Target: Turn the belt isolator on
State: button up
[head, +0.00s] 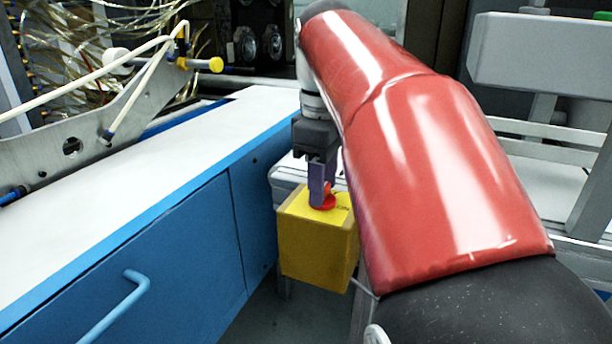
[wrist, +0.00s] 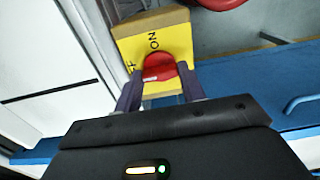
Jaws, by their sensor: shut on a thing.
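The belt isolator is a yellow box (head: 315,245) with a red rotary knob (head: 325,202) on its top face. It stands beside the blue cabinet in the head view. In the wrist view the yellow face (wrist: 178,42) carries the word "ON" and a partly covered word ending in "F". The red knob (wrist: 159,67) sits between my fingers there. My gripper (head: 322,190) points down onto the knob and is shut on it. The fingers hide part of the knob, so its exact setting is hard to tell.
A blue cabinet (head: 140,265) with a white top (head: 130,185) and a blue handle (head: 115,305) stands to the left. A metal frame with pale hoses (head: 100,140) is above it. My red arm covers much of the right side. White rails (head: 550,150) are behind it.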

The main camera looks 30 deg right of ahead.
jog(key=shift+m, duration=0.3)
jog(key=m+p, duration=0.2)
jog(key=m, duration=0.1)
jog(key=shift+r+p, duration=0.15)
jog(key=shift+p, duration=0.15)
jog(key=m+p, duration=0.2)
jog(key=m, duration=0.3)
jog(key=shift+m, duration=0.4)
jog(key=m+p, duration=0.2)
jog(key=m, duration=0.2)
jog(key=shift+m, duration=2.2)
jog(key=o, duration=1)
